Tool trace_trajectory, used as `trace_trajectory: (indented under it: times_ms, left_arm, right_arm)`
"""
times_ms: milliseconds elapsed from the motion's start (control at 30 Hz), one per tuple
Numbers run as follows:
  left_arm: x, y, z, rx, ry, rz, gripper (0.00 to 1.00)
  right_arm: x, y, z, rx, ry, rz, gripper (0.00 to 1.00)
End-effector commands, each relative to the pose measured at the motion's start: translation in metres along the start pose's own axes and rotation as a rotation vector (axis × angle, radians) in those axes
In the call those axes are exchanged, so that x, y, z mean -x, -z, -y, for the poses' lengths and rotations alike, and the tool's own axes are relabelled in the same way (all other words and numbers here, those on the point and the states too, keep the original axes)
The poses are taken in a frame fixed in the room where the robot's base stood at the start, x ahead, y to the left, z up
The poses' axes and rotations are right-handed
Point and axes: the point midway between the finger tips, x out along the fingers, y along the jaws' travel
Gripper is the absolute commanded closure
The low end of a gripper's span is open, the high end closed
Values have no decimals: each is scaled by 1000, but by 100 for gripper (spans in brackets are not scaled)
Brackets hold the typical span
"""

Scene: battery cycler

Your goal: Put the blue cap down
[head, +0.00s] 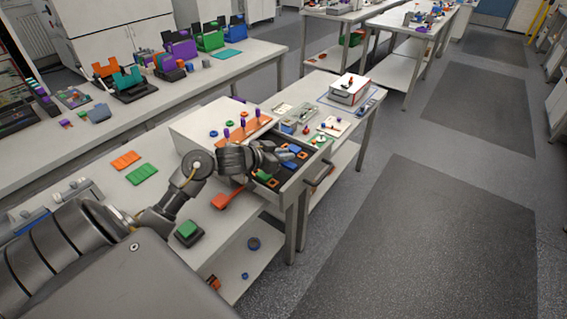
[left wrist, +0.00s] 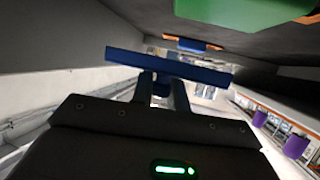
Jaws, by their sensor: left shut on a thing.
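The blue cap (left wrist: 168,66) shows edge-on in the left wrist view as a wide flat blue piece with a short stem between my fingers. My left gripper (left wrist: 164,93) is shut on it. The held cap is hard to tell apart from the blue pieces there. In the left wrist view dark surfaces and a green piece (left wrist: 245,12) are close by; I cannot tell whether the cap touches anything. My right gripper is not in view.
The drawer holds several blue and orange pieces. A white box (head: 205,125) with an orange rack of purple pegs (head: 243,130) stands behind. An orange tool (head: 227,198) and a green button (head: 187,229) are on the bench in front.

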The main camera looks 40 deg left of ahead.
Motion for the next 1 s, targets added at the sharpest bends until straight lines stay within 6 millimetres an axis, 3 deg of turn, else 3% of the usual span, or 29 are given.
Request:
trace_trajectory:
  times_ms: [300,700,733,800,900,1000]
  left_arm:
    - [-15,-30,4,5,0,1,100]
    - [-17,-36,4,2,1,0,100]
    - [-17,-36,5,2,1,0,83]
    - [-17,-36,4,1,1,0,74]
    - [-17,-36,4,1,1,0,62]
    - [-17,-36,4,1,1,0,62]
  right_arm:
    - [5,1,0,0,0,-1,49]
    - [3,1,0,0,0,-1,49]
    - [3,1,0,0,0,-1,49]
    - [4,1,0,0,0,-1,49]
    - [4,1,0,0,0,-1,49]
    - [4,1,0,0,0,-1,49]
